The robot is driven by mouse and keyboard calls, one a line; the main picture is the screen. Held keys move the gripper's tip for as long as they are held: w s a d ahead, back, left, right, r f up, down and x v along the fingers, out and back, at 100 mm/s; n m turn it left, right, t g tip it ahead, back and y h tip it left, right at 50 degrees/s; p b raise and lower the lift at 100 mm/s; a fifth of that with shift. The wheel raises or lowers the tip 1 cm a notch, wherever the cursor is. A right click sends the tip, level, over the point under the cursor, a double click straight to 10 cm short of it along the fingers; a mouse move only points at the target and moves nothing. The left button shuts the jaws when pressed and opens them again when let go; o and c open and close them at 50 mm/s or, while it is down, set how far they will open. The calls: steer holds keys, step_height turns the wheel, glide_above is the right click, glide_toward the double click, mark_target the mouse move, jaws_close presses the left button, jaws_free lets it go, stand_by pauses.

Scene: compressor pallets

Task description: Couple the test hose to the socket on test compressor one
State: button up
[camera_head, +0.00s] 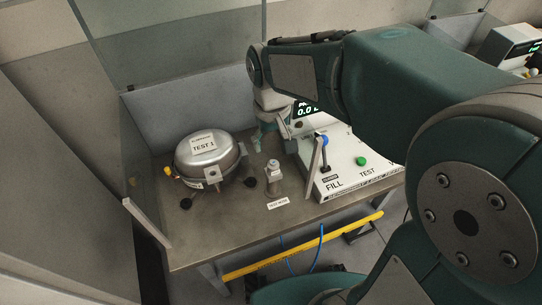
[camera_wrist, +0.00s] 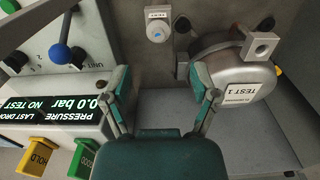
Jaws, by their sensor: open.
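Test compressor one (camera_head: 205,160) is a silver dome labelled TEST 1 on the table's left side; it shows at upper right in the wrist view (camera_wrist: 225,72). A square metal block with a round hole, which looks like the socket (camera_wrist: 260,45), sticks out from its side. The test hose's metal end (camera_head: 273,176) stands upright behind a TEST HOSE label, right of the compressor; it also shows at the top of the wrist view (camera_wrist: 158,30). My gripper (camera_wrist: 162,88) is open and empty, above the table behind the hose end, between compressor and tester.
A white leak tester (camera_head: 345,170) with a blue-knobbed lever (camera_head: 323,141) and FILL and TEST controls stands close to the right of my gripper. Grey panels (camera_head: 185,105) border the table's back and left. A yellow bar (camera_head: 300,245) and blue hose (camera_head: 320,248) are at the front edge.

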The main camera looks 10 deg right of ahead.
mark_target(273, 162)
steer(key=shift+s+d, duration=0.1)
steer(key=shift+f, duration=4.5)
steer(key=shift+c, duration=0.3)
jaws_close()
steer(key=shift+r, duration=0.1)
steer(key=shift+r, duration=2.95)
